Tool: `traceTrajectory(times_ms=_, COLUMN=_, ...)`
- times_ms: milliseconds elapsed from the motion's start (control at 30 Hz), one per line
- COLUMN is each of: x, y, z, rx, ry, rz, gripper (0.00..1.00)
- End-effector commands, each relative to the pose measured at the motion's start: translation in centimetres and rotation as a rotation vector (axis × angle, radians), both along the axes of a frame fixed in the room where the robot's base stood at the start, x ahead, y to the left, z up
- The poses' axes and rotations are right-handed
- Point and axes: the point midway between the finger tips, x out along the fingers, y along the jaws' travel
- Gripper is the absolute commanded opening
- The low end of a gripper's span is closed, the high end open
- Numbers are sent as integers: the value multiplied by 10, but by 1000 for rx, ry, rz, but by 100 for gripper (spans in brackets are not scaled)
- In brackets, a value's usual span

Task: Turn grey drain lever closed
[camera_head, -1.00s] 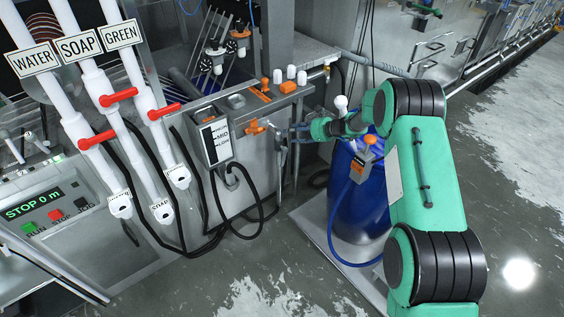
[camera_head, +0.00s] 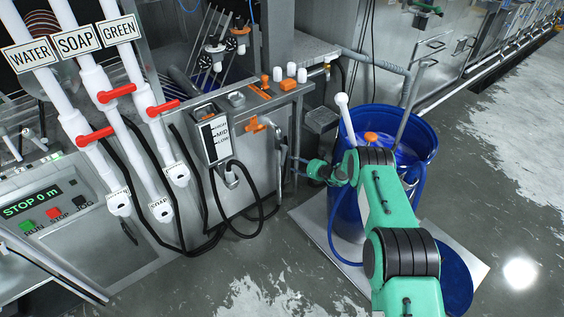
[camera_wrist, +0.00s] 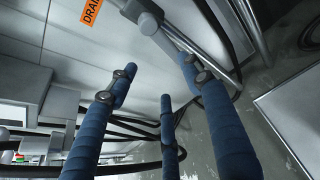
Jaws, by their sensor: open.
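An orange DRAIN label (camera_wrist: 92,12) is on the grey metal panel at the top of the wrist view. Beside it to the right is a grey lever-like part (camera_wrist: 148,20) with a rounded end, near the pipework. In the head view my gripper (camera_head: 298,162) is low beside the tank corner.
A blue drum (camera_head: 420,135) with a white-handled rod (camera_head: 343,104) stands behind my arm on a pale platform (camera_head: 300,213). A level box (camera_head: 213,140) with black cables (camera_head: 265,190) hangs left. Red-handled valves (camera_head: 117,94) are farther left. Floor in front is clear.

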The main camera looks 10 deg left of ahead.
Motion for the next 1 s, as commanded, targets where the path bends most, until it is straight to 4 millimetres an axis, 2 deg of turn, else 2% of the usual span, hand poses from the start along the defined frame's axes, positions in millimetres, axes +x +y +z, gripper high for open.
traceTrajectory(times_ms=33, x=2, y=-2, z=-9, rx=8, ry=7, rz=-15, gripper=50)
traceTrajectory(times_ms=167, x=4, y=-6, z=-16, rx=19, ry=16, rz=-35, gripper=50)
traceTrajectory(times_ms=600, x=5, y=-6, z=-17, rx=20, ry=19, rz=-39, gripper=50)
traceTrajectory(times_ms=1000, x=19, y=11, z=-28, rx=20, ry=18, rz=-38, gripper=50)
